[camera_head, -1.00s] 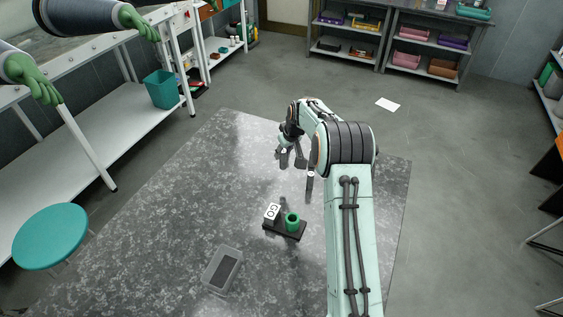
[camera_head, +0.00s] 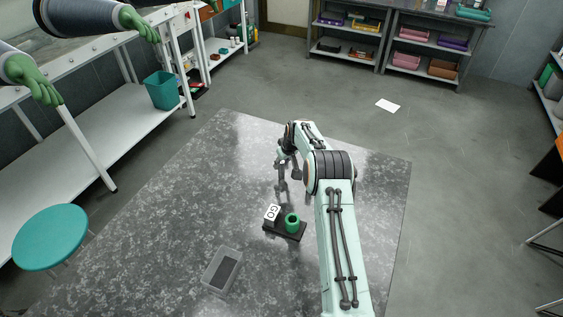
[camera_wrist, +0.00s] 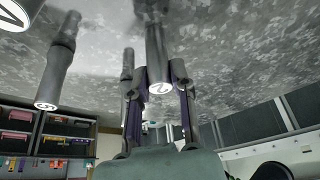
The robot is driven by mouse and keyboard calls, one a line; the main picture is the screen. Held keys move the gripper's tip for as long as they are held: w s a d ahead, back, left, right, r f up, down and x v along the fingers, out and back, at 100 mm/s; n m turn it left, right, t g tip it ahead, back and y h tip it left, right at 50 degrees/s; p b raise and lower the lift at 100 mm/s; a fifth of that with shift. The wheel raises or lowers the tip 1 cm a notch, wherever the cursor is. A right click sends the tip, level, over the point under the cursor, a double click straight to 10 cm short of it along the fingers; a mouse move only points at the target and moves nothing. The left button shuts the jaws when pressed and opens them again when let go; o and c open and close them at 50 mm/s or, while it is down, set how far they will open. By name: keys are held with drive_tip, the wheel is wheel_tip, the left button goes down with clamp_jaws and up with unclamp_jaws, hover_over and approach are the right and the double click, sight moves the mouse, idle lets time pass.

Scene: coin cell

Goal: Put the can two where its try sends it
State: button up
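In the wrist view, which shows the table at the top, a grey can with a white end marked 2 (camera_wrist: 160,62) stands between the two fingers of my gripper (camera_wrist: 160,80). Its marked end faces the wrist, and whether the finger pads touch its sides is unclear. In the head view my gripper (camera_head: 288,178) is low over the table, behind the block marked GO; the can cannot be made out there. A further numbered white end (camera_wrist: 15,14) is cut off at the upper left corner.
A dark base (camera_head: 272,228) carries the white GO block (camera_head: 271,212) and a green cup-like holder (camera_head: 292,226). A clear grey tray (camera_head: 212,273) lies to the front left on the speckled table (camera_head: 150,225). The table's left side is clear.

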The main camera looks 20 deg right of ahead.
drive_tip(key=o, duration=0.3)
drive_tip(key=s+a+r+g, duration=0.1)
drive_tip(key=s+a+r, duration=0.2)
drive_tip(key=s+r, duration=0.45)
drive_tip(key=s+a+r, duration=0.2)
drive_tip(key=s+r, duration=0.2)
drive_tip(key=r, duration=0.7)
drive_tip(key=s+a+g, duration=0.1)
drive_tip(key=s+a, duration=0.2)
drive_tip(key=s, duration=0.8)
drive_tip(key=s+a+r+g, duration=0.1)
drive_tip(key=s+a, duration=0.2)
drive_tip(key=s, duration=0.8)
drive_tip(key=s+a+r+g, duration=0.1)
drive_tip(key=s+a, duration=0.3)
drive_tip(key=s, duration=0.7)
drive_tip(key=shift+s+m+g, duration=0.4)
